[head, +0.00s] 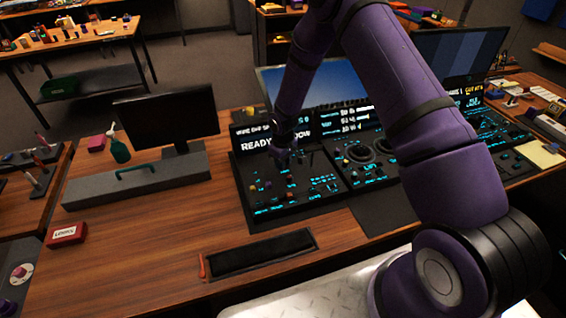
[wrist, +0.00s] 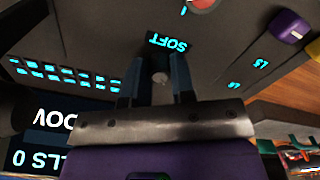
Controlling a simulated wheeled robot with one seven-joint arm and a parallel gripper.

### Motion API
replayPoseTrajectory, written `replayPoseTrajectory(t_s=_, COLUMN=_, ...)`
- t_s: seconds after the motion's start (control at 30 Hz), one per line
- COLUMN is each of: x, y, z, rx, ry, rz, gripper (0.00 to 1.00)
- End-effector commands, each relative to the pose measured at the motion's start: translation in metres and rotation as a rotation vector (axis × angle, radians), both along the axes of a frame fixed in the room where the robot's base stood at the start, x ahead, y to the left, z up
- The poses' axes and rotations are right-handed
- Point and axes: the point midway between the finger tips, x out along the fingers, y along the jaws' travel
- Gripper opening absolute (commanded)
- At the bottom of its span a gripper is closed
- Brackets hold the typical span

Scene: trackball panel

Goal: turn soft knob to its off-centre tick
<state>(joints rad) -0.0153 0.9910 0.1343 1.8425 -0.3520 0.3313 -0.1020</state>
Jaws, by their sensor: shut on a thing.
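The soft knob (wrist: 160,79) is a small grey knob on the dark panel, between my fingers in the wrist view. The cyan SOFT label (wrist: 168,43), upside down in this view, sits beside it. My gripper (wrist: 158,73) is shut on the knob, one finger on each side. The knob's pointer and tick marks are too small or hidden to make out. In the head view my gripper (head: 283,160) reaches down onto the left console (head: 245,178), and the knob cannot be made out there.
A purple and yellow knob (wrist: 291,25) and a red round control (wrist: 201,3) are on the same panel. Rows of cyan markings (wrist: 60,72) lie at left. In the head view a black pad (head: 260,253) lies in front, and clear wooden desk (head: 150,245) lies left.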

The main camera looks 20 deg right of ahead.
Motion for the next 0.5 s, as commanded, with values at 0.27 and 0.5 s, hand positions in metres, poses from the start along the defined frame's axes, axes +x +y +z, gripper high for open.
replayPoseTrajectory(t_s=0.27, x=0.0004, y=0.0, z=0.0003, rx=0.001, ry=-0.001, rz=-0.001, gripper=0.47)
replayPoseTrajectory(t_s=0.5, x=0.0001, y=0.0, z=0.0002, rx=0.001, ry=-0.001, rz=-0.002, gripper=0.49)
